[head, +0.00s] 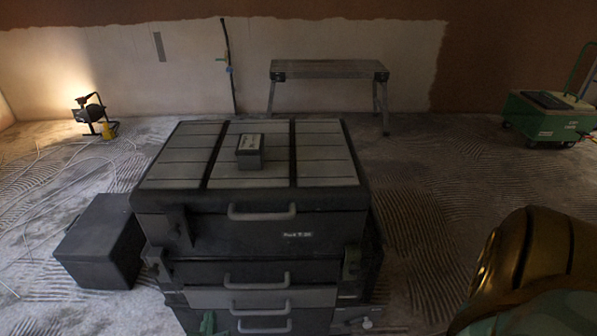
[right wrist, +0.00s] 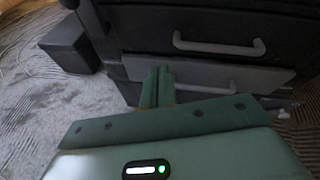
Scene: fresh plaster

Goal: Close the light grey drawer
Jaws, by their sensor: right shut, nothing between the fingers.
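The light grey drawer (head: 310,297) is a pale front low in a dark stacked tool chest (head: 190,262), below a dark drawer with a grey bar handle. How far it stands out is hard to tell from above. In the right wrist view the light grey drawer (right wrist: 225,77) runs across behind the fingers. My right gripper (head: 207,322) shows as green fingertips at the lower left of the chest. In the right wrist view my right gripper (right wrist: 157,84) is shut and empty, its fingertips at the left part of the pale front; contact is unclear. My left gripper is out of view.
A small dark box (head: 250,152) lies on the chest lid. A dark case (head: 98,245) stands on the floor to the left. A work lamp (head: 93,115), trailing cables, a trestle (head: 330,70) and a green machine (head: 545,115) are farther back.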

